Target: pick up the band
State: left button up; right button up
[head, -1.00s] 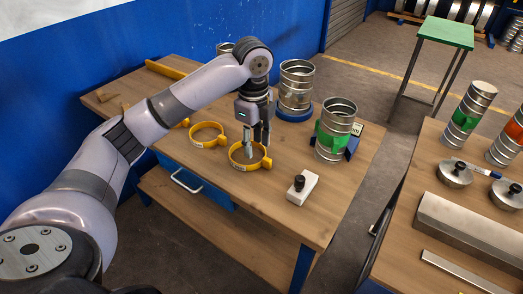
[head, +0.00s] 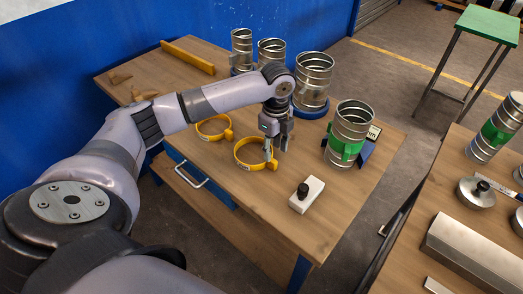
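Two yellow bands lie on the wooden table. The nearer band (head: 238,159) is an open ring with a clamp lug on its right side. The farther band (head: 200,134) lies just behind it to the left. My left gripper (head: 278,146) points down at the right side of the nearer band, with its fingers apart. One finger is at the band's right rim by the lug and hides part of it; the other is farther right, outside the ring. I cannot tell whether either finger touches the band. My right gripper is not in view.
A white block with a black knob (head: 307,194) lies in front. Metal ducts (head: 313,80) stand behind. A yellow bar (head: 187,57) lies at the back left.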

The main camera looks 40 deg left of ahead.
aim_at(274, 161)
pick_arm(q)
jog(key=shift+f, duration=0.65)
jog(key=shift+f+p, duration=0.25)
jog(key=shift+p, duration=0.05)
notch_tip(274, 161, down, 4)
jog(key=shift+w+r+p, duration=0.15)
jog(key=shift+p, duration=0.6)
jog(key=shift+f, duration=0.55)
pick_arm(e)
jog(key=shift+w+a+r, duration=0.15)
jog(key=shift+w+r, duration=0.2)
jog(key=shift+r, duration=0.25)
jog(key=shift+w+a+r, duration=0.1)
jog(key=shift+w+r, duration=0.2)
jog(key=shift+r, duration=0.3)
pick_arm(q)
jog(key=shift+c, duration=0.5)
jog(key=c, duration=0.7)
grip_shut()
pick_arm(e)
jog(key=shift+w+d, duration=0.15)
